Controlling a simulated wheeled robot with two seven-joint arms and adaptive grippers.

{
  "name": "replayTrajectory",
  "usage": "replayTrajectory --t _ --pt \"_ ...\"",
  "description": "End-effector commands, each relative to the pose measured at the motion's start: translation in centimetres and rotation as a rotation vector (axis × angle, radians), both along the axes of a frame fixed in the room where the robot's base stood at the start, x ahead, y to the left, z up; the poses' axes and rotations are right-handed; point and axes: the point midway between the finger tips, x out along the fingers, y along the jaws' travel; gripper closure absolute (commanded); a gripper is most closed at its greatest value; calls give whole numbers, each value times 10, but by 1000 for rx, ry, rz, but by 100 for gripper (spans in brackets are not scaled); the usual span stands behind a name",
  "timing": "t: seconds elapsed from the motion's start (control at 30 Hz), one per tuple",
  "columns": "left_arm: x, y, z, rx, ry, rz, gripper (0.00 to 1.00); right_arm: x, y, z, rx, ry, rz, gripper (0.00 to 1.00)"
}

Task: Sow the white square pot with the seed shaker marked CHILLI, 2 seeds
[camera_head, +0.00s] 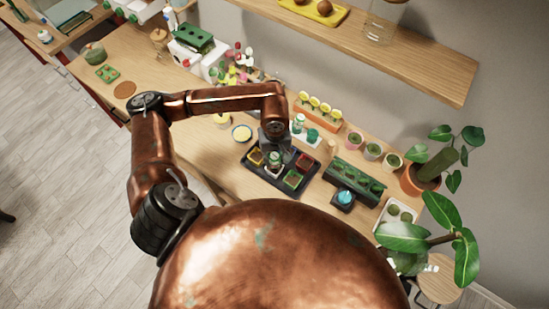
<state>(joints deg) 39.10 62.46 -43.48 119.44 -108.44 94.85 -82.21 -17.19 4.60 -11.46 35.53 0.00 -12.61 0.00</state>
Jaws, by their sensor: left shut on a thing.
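My left gripper (275,147) comes down over a black tray (265,176) in the middle of the bench. It is shut on a small whitish thing (274,158), probably a seed shaker; its label is too small to read. The white square pot cannot be clearly made out under the gripper. Beside the tray stand two jars with green parts (298,123) (312,136), labels unreadable. My right gripper is not in view.
An orange rack with yellow round tops (318,113) and several small pots (373,150) line the back. A dark green planter (354,180) and a blue-topped item (343,199) stand right of the tray. A leafy plant (425,175) is at right; a shelf (400,45) hangs above.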

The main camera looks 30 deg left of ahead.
Motion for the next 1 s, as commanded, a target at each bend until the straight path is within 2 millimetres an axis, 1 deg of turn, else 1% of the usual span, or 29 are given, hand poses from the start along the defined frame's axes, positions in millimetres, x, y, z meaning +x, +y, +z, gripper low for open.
replayTrajectory --t 0.63,1.0 --pt "0 0 -7 0 0 0 96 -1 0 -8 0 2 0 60" --pt "0 0 -7 0 0 0 96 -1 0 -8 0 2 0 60"
